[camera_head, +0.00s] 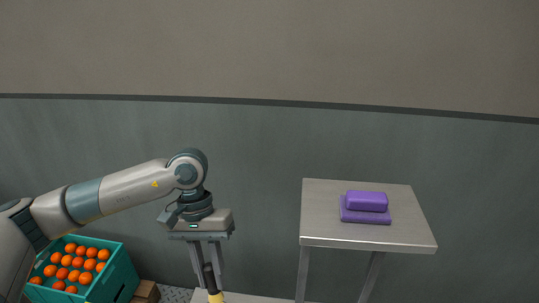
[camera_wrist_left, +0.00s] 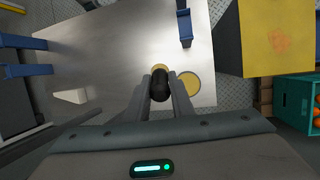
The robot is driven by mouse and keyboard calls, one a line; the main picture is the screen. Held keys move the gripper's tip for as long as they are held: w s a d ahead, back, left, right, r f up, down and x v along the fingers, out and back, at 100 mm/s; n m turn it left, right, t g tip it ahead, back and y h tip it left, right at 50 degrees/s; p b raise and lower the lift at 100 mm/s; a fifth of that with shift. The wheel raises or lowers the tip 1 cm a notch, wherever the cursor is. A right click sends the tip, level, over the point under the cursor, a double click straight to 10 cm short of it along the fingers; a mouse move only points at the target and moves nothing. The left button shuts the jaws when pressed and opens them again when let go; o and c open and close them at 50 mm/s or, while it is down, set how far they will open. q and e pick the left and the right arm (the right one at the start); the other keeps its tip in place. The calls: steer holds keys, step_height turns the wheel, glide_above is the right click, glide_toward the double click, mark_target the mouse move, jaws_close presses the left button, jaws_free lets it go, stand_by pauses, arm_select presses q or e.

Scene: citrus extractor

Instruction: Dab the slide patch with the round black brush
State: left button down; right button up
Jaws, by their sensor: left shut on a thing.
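My left gripper (camera_head: 208,262) points down at the lower middle of the head view. It is shut on the round black brush (camera_head: 209,277), whose dark handle stands upright between the fingers with a yellow part below. In the left wrist view the black brush (camera_wrist_left: 161,86) sits between the fingertips, with a tan edge showing just past it. A yellow panel (camera_wrist_left: 262,12) at upper right of the wrist view bears a faint orange patch (camera_wrist_left: 285,42), apart from the brush. I cannot tell whether this is the slide patch. My right gripper is out of view.
A metal table top (camera_wrist_left: 110,50) lies under the gripper, with a yellow disc (camera_wrist_left: 190,83), a white wedge (camera_wrist_left: 70,96) and blue brackets (camera_wrist_left: 185,28). A teal crate (camera_head: 117,276) of oranges stands left. A side table (camera_head: 325,215) at right holds purple blocks (camera_head: 367,201).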

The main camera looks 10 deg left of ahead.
arm_select(q)
steer(key=a+x, duration=0.2)
steer(key=x, duration=1.2)
steer(key=shift+w+a+f, duration=0.2)
steer(key=shift+a+f, duration=0.05)
steer(key=shift+f, duration=0.1)
